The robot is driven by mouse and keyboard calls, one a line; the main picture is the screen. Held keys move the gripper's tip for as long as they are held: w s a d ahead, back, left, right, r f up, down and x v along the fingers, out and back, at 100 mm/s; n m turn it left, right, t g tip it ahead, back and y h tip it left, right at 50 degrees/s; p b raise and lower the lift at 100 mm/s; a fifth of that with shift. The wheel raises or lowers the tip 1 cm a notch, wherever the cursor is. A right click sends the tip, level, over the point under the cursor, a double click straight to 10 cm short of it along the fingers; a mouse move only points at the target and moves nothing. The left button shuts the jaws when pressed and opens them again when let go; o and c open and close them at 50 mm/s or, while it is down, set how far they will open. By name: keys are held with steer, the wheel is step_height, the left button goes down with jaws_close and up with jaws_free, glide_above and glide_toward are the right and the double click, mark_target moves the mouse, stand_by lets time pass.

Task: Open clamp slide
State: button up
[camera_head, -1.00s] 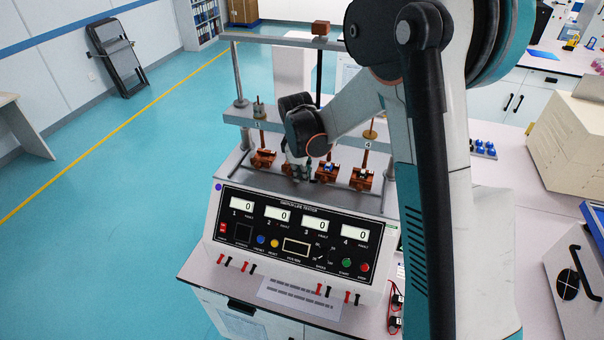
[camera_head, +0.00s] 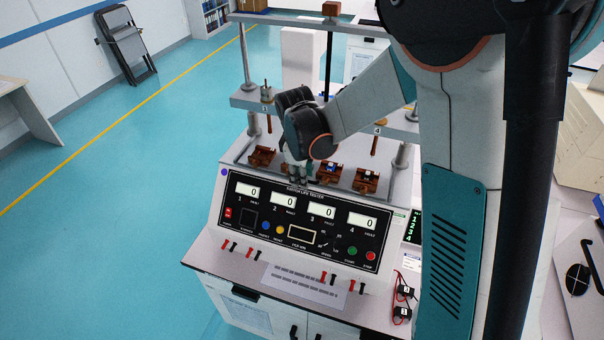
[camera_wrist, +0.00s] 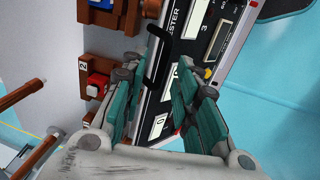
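The switch life tester (camera_head: 229,207) stands on the bench with a row of brown clamps. The leftmost clamp (camera_head: 262,157) and two right clamps (camera_head: 330,172) (camera_head: 366,180) are visible; the second is mostly hidden behind my gripper (camera_head: 298,177). In the wrist view, the clamp marked 2 (camera_wrist: 91,68) holds a red switch (camera_wrist: 97,82) left of my gripper (camera_wrist: 166,78). Another clamp (camera_wrist: 129,22) with a blue switch is above it. My teal fingers look apart, over the display panel's edge. A dark bar shows between them; I cannot tell what it is. Clamp 2's slide is hidden.
A crossbar (camera_head: 243,99) with vertical rods spans above the clamps, on posts. The black control panel (camera_head: 300,228) with displays and buttons is in front. Red and black leads (camera_head: 403,290) lie at the bench's right front. Open floor lies left.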

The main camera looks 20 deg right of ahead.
step_height(320, 180, up, 12)
steer(key=s+a, duration=0.1)
steer(key=s, duration=0.1)
stand_by(0.5)
steer(key=shift+a+f, duration=0.1)
steer(key=s+d+f+m+t+b, duration=0.2)
steer(key=s+f+m+b, duration=0.3)
steer(key=s+f+b, duration=0.3)
steer(key=s+d+f+m+t+y+b, duration=0.1)
steer(key=s+d+f+m+t+b, duration=0.2)
steer(key=s+f+m+b, duration=0.3)
steer(key=s+f+b, duration=0.1)
steer(key=s+b, duration=0.4)
steer(key=s, duration=0.3)
steer(key=shift+f+t+b, duration=0.3)
steer(key=shift+f+b, duration=0.1)
stand_by(1.6)
